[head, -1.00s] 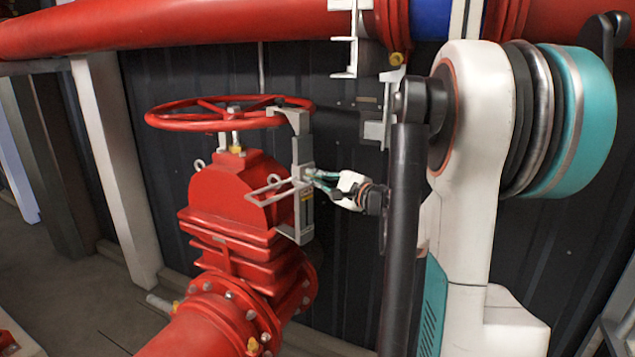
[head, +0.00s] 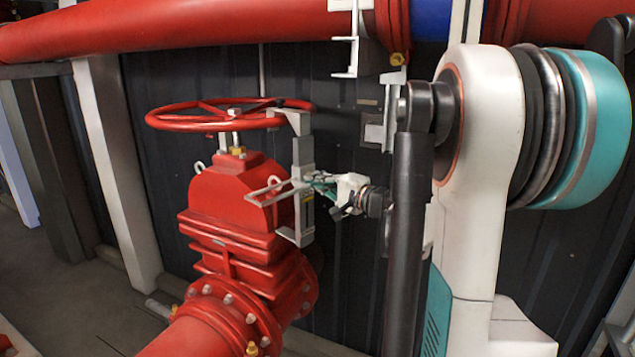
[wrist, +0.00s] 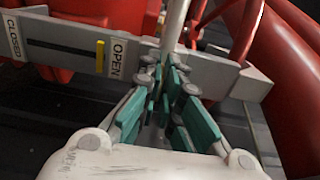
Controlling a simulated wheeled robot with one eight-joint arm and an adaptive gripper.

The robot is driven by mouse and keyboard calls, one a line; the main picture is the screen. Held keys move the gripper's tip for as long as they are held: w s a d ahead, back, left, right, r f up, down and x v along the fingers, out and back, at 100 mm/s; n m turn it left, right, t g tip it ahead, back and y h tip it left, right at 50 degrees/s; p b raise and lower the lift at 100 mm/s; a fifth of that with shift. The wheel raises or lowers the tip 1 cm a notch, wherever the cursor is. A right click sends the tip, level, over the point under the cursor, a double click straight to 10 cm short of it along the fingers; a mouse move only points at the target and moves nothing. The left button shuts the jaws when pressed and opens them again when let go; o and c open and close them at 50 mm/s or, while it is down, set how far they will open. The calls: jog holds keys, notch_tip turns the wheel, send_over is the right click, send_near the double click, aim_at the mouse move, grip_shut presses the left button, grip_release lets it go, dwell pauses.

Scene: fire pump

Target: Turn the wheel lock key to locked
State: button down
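The red handwheel (head: 185,122) sits on top of the red valve. A grey wheel lock bracket (head: 303,190) hangs from its rim at the right, with a bar frame reaching left. The wrist view shows the lock's grey plate (wrist: 75,45) with a CLOSED label at left, an OPEN label, and a yellow marker (wrist: 100,57) beside OPEN. My gripper (head: 318,183) is at the right side of the bracket. In the wrist view its teal fingers (wrist: 163,80) converge closely at the lock, right of OPEN. The key cannot be made out between them, so I cannot tell whether they grip it.
A large red pipe (head: 180,30) runs across the top. A white post (head: 118,170) stands at the left. The dark corrugated wall (head: 345,255) is behind the valve. A pale rod (wrist: 177,25) rises just beyond my fingertips.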

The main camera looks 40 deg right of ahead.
jog(key=shift+f, duration=0.1)
jog(key=c, duration=1.8)
grip_release()
jog(key=s, duration=1.2)
jog(key=shift+d, duration=0.45)
jog(key=shift+a, duration=0.1)
